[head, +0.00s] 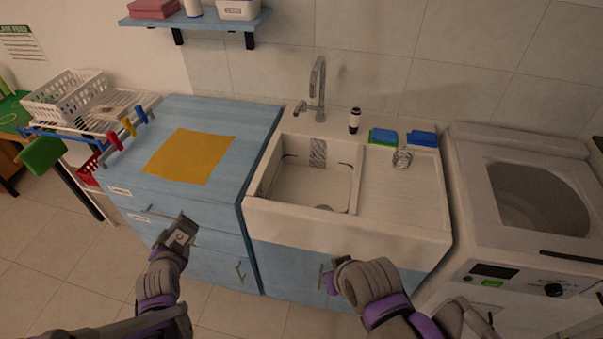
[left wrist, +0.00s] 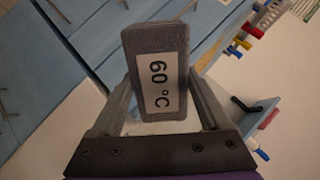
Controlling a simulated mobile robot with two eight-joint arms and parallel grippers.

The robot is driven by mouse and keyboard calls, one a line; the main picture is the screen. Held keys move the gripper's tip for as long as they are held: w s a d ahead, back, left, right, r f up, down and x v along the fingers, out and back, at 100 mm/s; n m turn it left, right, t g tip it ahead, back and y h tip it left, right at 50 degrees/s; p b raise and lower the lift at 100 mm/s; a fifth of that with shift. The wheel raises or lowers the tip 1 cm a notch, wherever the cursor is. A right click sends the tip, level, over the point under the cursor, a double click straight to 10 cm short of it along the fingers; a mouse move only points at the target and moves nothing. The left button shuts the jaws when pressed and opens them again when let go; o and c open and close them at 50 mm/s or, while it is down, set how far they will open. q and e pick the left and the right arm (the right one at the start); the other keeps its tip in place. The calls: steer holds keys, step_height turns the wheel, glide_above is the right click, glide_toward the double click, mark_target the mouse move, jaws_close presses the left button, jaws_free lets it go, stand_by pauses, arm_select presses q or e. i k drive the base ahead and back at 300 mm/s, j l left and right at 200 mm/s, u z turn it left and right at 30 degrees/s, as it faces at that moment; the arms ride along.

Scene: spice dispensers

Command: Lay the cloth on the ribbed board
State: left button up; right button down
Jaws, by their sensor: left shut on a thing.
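The cloth is a flat orange-yellow square (head: 190,156) lying on top of the blue cabinet, left of the sink. The ribbed board (head: 405,193) is the grooved white drainer right of the sink basin; its middle is bare. My left gripper (head: 182,230) is in front of the cabinet drawers, below and apart from the cloth. It is shut on a grey block (left wrist: 185,40) with a white label reading "60 °C". My right gripper (head: 335,277) is low in front of the sink cabinet, and its fingers are mostly hidden by its wrist.
A clear glass (head: 402,158), a green and blue sponge (head: 383,137) and a blue item (head: 421,139) stand at the drainer's back edge. A tap (head: 318,90) rises behind the basin. Coloured pegs (head: 128,126) line the cabinet's left edge. A washing machine (head: 520,200) is at right.

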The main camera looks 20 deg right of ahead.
mark_target(399, 202)
steer(key=k+l+z, duration=0.25)
steer(key=k+l, duration=0.35)
steer(key=z, duration=1.45)
